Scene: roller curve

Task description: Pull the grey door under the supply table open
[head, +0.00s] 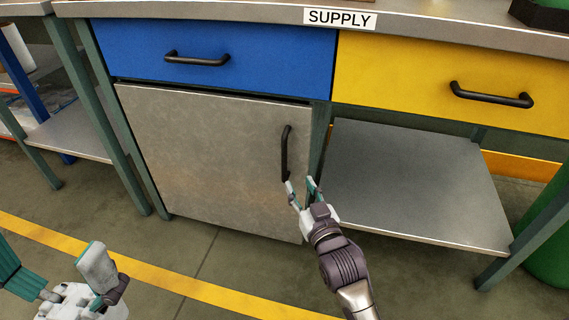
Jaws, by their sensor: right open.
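The grey door (210,160) fills the left bay under the supply table (440,30). It looks shut or nearly so, with a dark gap along its top edge. Its black upright handle (285,152) is near the right edge. My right gripper (302,186) is open at the lower end of the handle, one fingertip on each side. I cannot tell whether the fingers touch it. My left gripper (92,275) is low at the left, away from the door, and only partly in the picture; its jaw state is unclear.
A blue drawer (250,55) sits above the door and a yellow drawer (400,75) to its right. A grey lower shelf (420,185) is right of the door. A green bin (550,240) stands at the right edge. The floor before the door is clear, crossed by a yellow line.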

